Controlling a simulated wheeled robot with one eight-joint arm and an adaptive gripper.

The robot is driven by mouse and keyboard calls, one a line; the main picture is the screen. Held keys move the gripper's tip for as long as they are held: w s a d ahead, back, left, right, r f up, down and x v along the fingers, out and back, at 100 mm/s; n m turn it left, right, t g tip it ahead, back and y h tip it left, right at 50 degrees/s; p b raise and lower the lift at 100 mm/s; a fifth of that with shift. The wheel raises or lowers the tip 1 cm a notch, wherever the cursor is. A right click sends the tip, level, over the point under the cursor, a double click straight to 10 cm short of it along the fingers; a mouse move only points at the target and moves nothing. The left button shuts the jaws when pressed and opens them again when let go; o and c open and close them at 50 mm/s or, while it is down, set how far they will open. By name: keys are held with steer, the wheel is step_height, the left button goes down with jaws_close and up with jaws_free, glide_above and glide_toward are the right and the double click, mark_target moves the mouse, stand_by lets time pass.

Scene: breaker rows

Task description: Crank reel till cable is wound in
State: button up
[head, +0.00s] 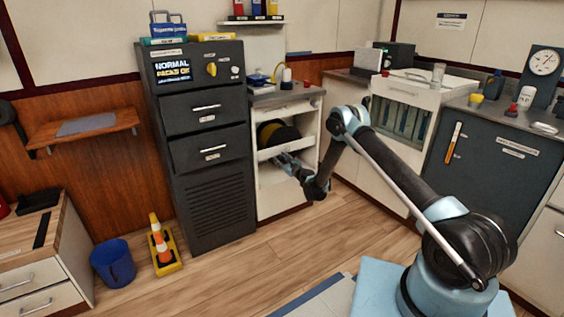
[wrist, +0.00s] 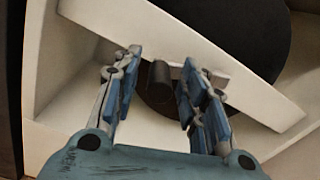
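The cable reel (head: 277,135) sits in an open bay of the white cabinet, a dark round disc with a yellowish band. In the wrist view its black disc (wrist: 245,40) shows behind a slanted white bar. A short dark crank knob (wrist: 159,82) points toward me, between my fingers. My gripper (head: 284,160) is at the front of the bay, below the reel. In the wrist view my gripper (wrist: 155,88) is open, with a finger on each side of the knob and a visible gap to both. The cable itself cannot be made out.
The white bar (wrist: 215,70) crosses the bay close to my fingers. A dark drawer cabinet (head: 208,160) stands directly left of the reel's cabinet. The middle floor is clear.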

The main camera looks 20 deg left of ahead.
jaws_close()
steer(key=shift+r, duration=0.2)
